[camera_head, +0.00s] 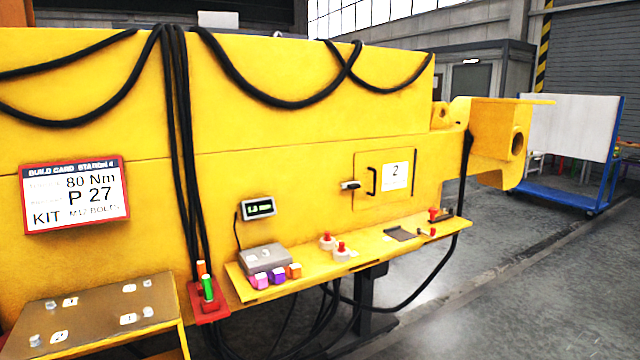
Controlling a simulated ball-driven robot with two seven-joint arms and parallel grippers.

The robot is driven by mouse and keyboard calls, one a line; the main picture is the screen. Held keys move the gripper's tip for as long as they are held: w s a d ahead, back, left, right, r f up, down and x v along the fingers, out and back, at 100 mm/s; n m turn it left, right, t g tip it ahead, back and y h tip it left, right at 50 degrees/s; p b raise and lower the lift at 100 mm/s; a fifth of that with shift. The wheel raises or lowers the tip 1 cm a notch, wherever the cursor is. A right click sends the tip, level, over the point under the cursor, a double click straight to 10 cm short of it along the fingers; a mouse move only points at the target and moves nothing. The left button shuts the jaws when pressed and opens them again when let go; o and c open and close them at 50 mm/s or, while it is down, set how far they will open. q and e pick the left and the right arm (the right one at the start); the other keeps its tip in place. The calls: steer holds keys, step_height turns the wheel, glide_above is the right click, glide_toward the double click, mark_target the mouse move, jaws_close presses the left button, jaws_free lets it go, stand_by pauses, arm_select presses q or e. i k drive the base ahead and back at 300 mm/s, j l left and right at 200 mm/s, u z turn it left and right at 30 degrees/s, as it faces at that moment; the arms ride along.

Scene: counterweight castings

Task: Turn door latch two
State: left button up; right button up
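A yellow door panel (384,178) is set in the side of the large yellow casting, right of centre. It carries a white label (397,176) with the number 2. A black upright handle (372,181) is on the door's left part. A small latch (350,185) with a light grey or white body and a dark end lies roughly level at the door's left edge. The door looks shut against the casting. Neither of my grippers shows in the head view.
A yellow shelf (375,246) below the door holds red-topped pieces (341,250), a grey scale (265,258) and small coloured blocks (278,274). Black cables hang over the casting. A build card (75,195) is at left. Open floor (520,270) lies at right, before a blue cart (560,190).

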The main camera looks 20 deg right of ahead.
mark_target(356, 184)
steer(key=i+l+u, duration=0.1)
steer(key=i+l, duration=0.25)
steer(key=l, duration=0.25)
steer(key=i+l+u, duration=0.15)
steer(key=i+l, duration=0.2)
steer(key=l, duration=0.3)
steer(key=i+l+u, duration=0.15)
steer(key=l, duration=0.15)
steer(key=i+l+u, duration=0.1)
steer(key=l, duration=0.25)
